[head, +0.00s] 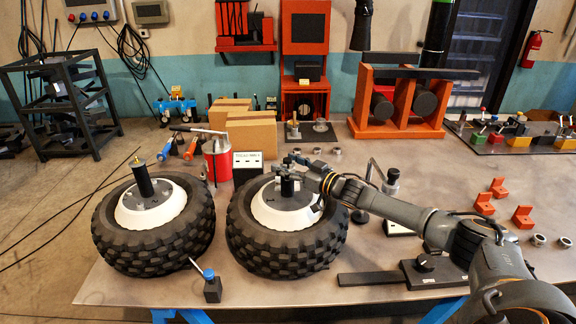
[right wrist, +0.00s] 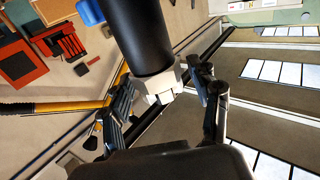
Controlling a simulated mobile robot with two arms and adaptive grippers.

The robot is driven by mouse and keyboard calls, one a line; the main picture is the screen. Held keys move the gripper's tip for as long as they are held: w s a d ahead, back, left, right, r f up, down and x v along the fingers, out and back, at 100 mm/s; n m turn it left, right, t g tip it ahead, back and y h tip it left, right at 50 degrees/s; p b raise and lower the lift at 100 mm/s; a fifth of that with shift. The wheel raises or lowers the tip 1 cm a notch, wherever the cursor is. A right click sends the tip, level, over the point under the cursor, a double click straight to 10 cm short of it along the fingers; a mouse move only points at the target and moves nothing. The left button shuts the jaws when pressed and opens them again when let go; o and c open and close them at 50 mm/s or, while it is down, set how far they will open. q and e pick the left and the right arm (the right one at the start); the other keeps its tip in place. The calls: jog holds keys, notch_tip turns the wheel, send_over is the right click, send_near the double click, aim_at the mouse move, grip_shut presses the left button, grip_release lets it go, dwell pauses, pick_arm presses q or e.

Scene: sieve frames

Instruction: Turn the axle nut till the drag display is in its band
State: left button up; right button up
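Two knobby black tyres on white hubs lie flat on the table: a left wheel (head: 150,245) and a right wheel (head: 285,255). A dark axle stands up from each hub; the left one has a brass-coloured tip (head: 135,161). My right gripper (head: 290,168) is at the top of the right wheel's axle (head: 287,187). In the right wrist view its fingers lie either side of a pale axle nut (right wrist: 162,84) on the black axle (right wrist: 138,35); whether they touch it I cannot tell. A small white-faced display (head: 247,160) stands behind the wheels; its reading is too small. My left gripper is out of view.
A red can (head: 217,163) and cardboard boxes (head: 250,130) stand behind the wheels. A blue-topped black block (head: 211,285) is at the front. A black bar (head: 375,279) and orange brackets (head: 522,217) lie to the right. Bare table shows around (head: 440,165) them.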

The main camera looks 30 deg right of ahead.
jog(key=shift+w+f, duration=0.1)
jog(key=shift+s, duration=0.4)
jog(key=v, duration=1.1)
jog(key=shift+d, duration=0.15)
jog(key=shift+s, duration=0.1)
